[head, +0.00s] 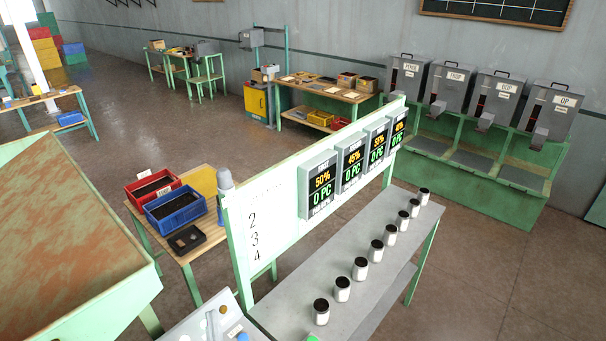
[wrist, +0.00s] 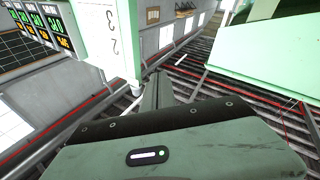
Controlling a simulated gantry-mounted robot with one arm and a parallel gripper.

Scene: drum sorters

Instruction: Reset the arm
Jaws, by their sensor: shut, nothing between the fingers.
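My gripper (wrist: 158,90) shows in the wrist view as narrow grey fingers beyond the dark edge of my grey-green wrist housing. The fingers are together with nothing between them. It points toward open space, apart from any object. The head view does not show my arm or gripper. In the wrist view the picture is tilted, with the white number board (wrist: 108,40) and lit displays (wrist: 45,27) at upper left.
In the head view, several dark-topped white jars (head: 361,268) stand in a row on a grey bench (head: 290,305) below displays (head: 322,186). Red (head: 152,188) and blue (head: 175,209) bins sit on a wooden table. Grey drum hoppers (head: 497,98) stand at right. The floor between is clear.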

